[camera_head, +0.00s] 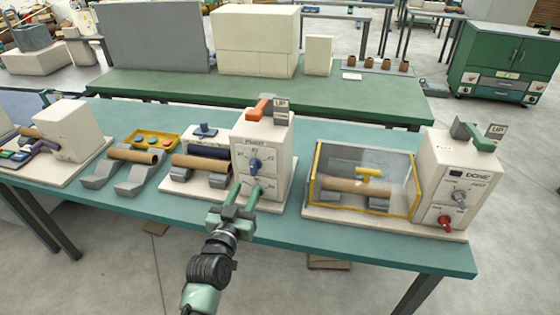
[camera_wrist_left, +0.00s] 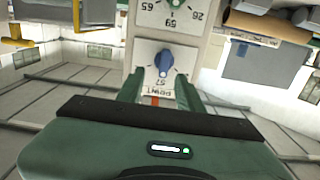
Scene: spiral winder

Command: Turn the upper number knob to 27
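The white control box (camera_head: 277,140) has a blue upper knob (camera_head: 255,165) on its front face, under a printed label. The blue knob also shows in the left wrist view (camera_wrist_left: 164,62), where the panel appears upside down. A green lower knob shows at the top of the left wrist view (camera_wrist_left: 173,4). My left gripper (camera_head: 246,186) is open in front of the panel, fingers just below the blue knob in the head view. In the wrist view the knob lies between the fingertip lines; contact is unclear. My right gripper is out of view.
An orange lever (camera_head: 260,110) sits on top of the box. A roller with a cardboard tube (camera_head: 203,163) stands to its left. At right is a clear yellow-edged guard (camera_head: 365,175) beside another box (camera_head: 462,190) with a red knob. The teal tabletop's front strip (camera_head: 290,230) is clear.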

